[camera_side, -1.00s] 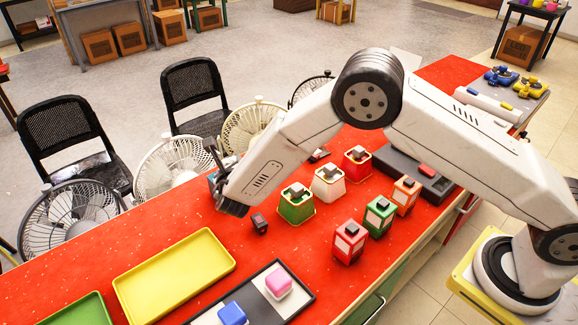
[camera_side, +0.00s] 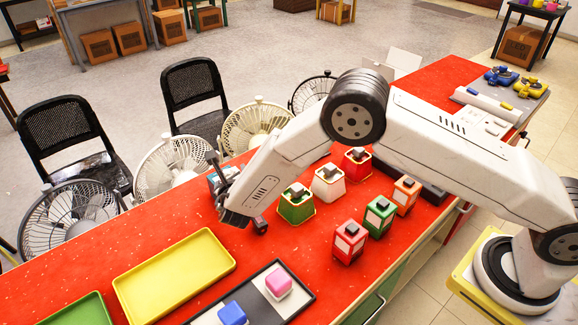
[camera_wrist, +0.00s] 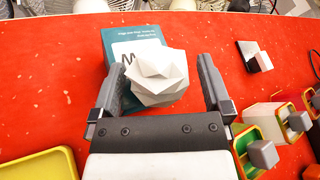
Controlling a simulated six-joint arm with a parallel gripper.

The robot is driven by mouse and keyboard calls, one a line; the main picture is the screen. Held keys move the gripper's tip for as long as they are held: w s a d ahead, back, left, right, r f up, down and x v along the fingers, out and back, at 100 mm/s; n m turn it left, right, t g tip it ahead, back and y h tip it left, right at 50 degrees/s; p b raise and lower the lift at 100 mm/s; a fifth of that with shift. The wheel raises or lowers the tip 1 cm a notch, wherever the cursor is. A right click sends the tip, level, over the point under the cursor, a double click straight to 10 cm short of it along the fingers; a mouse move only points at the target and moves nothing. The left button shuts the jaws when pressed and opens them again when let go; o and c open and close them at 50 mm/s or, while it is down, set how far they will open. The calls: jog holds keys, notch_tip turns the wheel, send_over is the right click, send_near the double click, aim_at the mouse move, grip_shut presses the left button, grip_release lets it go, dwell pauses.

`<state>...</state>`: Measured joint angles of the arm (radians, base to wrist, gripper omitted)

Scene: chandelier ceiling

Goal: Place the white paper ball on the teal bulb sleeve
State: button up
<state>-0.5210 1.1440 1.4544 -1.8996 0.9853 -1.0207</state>
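The white paper ball (camera_wrist: 157,78) is a faceted crumpled lump in the wrist view. It overlaps the lower right part of the teal bulb sleeve (camera_wrist: 117,42), a teal box with a white panel and a dark letter, lying on the red table. Whether the ball rests on the sleeve or is above it I cannot tell for sure. My gripper (camera_wrist: 161,64) is open, one finger on each side of the ball, with a visible gap at the right finger. In the side view my gripper (camera_side: 218,183) hides most of the ball and sleeve at the table's far edge.
A yellow tray (camera_side: 175,277) lies left of my gripper. Green (camera_side: 296,208), white (camera_side: 328,186) and red (camera_side: 358,165) containers stand to the right, with several small boxes nearer. Fans (camera_side: 172,160) line the far edge. Red table lies bare between tray and containers.

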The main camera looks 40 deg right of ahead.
jog(key=shift+r, duration=0.15)
jog(key=v, duration=1.2)
jog(key=shift+d, duration=0.15)
dwell(0.5)
jog(key=s+d+r+m+g, duration=0.1)
jog(key=s+d+m+g, duration=0.3)
jog(key=d+m, duration=0.35)
jog(key=s+d+r+m+g, duration=0.1)
jog(key=s+d+m+g, duration=0.4)
jog(key=d, duration=0.3)
jog(key=s+d+r+m+y, duration=0.2)
jog(key=s+m, duration=0.3)
jog(key=m, duration=0.6)
jog(key=s+d+r+m+y, duration=0.2)
jog(key=s+d+m+y, duration=0.2)
jog(key=m, duration=0.8)
jog(key=shift+s+d+g, duration=0.4)
jog(key=shift+s, duration=0.75)
